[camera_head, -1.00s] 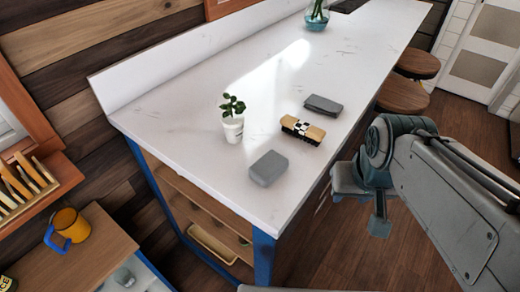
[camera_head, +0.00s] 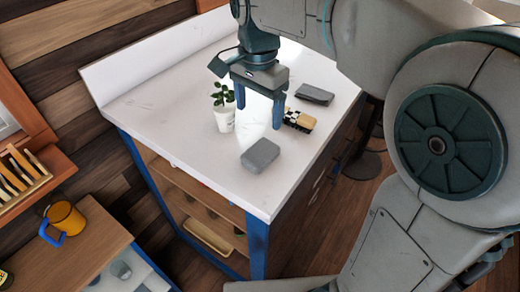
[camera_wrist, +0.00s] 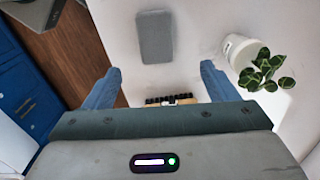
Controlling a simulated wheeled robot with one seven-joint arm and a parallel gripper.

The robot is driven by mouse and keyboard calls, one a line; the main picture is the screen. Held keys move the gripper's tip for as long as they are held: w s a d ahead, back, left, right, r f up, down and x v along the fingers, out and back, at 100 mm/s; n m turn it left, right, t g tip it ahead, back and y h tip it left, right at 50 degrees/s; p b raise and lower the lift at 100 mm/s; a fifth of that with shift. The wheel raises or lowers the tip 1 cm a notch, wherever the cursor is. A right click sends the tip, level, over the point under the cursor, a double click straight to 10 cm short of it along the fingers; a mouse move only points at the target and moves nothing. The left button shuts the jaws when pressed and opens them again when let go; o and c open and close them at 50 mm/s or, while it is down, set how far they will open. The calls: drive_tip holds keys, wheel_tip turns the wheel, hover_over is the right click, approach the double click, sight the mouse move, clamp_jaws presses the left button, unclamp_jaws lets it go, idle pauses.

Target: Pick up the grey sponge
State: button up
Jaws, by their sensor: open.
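The grey sponge (camera_head: 260,155) seems to be the light grey rounded block lying flat near the front end of the white counter. It also shows in the wrist view (camera_wrist: 155,37), at the top centre beyond my fingertips. My gripper (camera_head: 259,115) is open and empty above the counter, pointing down. It is behind the grey block in the head view and apart from it. In the wrist view my two blue fingers (camera_wrist: 158,72) are spread wide. A second, darker grey block (camera_head: 314,94) lies farther back, so the colour alone does not single one out.
A tan block with a black-and-white check (camera_head: 299,120) lies by my right finger, partly hidden in the wrist view (camera_wrist: 168,99). A white pot with a green plant (camera_head: 224,117) stands left of my gripper. Bare counter (camera_head: 190,150) surrounds the grey block.

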hover_over(261, 151)
drive_tip(key=f, duration=0.7)
drive_tip(key=shift+w+a+f, duration=0.2)
drive_tip(key=shift+w+f, duration=0.05)
drive_tip(key=shift+w, duration=0.05)
drive_tip(key=f, duration=0.3)
drive_tip(key=f+p, duration=0.1)
drive_tip(key=shift+s+d+f, duration=0.15)
drive_tip(key=shift+s, duration=0.15)
drive_tip(key=shift+f, duration=0.45)
drive_tip(key=c, duration=1.1)
